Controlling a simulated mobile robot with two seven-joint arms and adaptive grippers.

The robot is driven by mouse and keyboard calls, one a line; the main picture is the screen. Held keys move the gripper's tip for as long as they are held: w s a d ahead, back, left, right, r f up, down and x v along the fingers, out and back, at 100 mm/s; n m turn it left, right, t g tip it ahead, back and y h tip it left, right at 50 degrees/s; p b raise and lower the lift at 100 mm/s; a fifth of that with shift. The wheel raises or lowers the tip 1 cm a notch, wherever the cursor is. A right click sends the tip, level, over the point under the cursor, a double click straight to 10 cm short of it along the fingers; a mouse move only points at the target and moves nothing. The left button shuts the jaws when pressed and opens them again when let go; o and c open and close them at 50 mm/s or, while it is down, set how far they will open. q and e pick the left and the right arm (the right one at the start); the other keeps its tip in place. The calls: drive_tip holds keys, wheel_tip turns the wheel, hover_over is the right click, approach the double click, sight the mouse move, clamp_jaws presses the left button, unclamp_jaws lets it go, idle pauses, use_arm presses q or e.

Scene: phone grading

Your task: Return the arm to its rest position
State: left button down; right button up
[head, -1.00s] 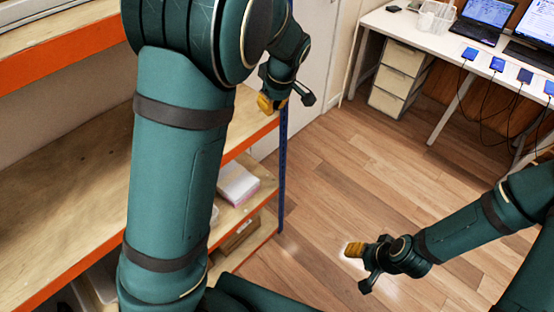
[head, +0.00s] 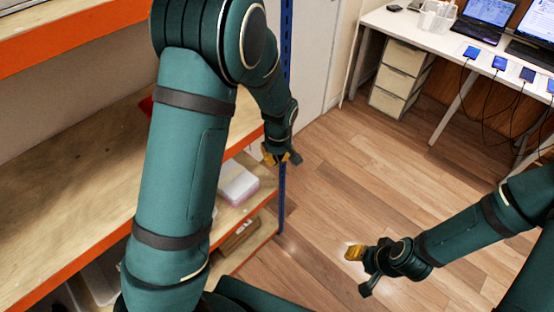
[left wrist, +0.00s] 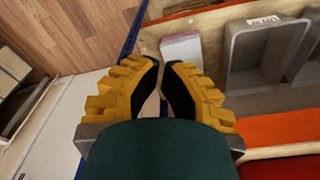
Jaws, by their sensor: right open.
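My left arm (head: 185,150) reaches up from the bottom of the head view and bends down at its far end. Its left gripper (head: 280,157) hangs beside the blue shelf post. In the left wrist view its two yellow toothed fingers (left wrist: 161,75) have black inner pads with a narrow gap between them. Nothing is held there. My right arm (head: 460,235) comes in from the right, over the floor. Its right gripper (head: 359,270) is open and empty, pointing left.
A wooden shelf unit (head: 75,185) with orange edges is close to my left arm, with a blue post (head: 286,50). A white box (head: 238,187) lies on a lower shelf. A white desk (head: 425,30) with laptops and phones stands at the back right. The floor (head: 345,170) between is clear.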

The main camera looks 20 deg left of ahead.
use_arm(q)
drive_tip(key=shift+s+d+f, duration=0.1)
drive_tip(key=shift+s+f, duration=0.1)
drive_tip(key=shift+f, duration=0.1)
drive_tip(key=s+d+f+m+h, duration=0.2)
drive_tip(key=s+d+f, duration=0.3)
drive_tip(key=s, duration=0.3)
drive_tip(key=s+d+f+m+h, duration=0.2)
drive_tip(key=s+d+f+m, duration=0.2)
drive_tip(key=s, duration=0.4)
wheel_tip(320, 180, down, 3)
drive_tip(key=shift+s+d+r+m+t+h, duration=0.2)
drive_tip(key=shift+d+m+t+h, duration=0.1)
drive_tip(key=shift+d+m+t, duration=0.15)
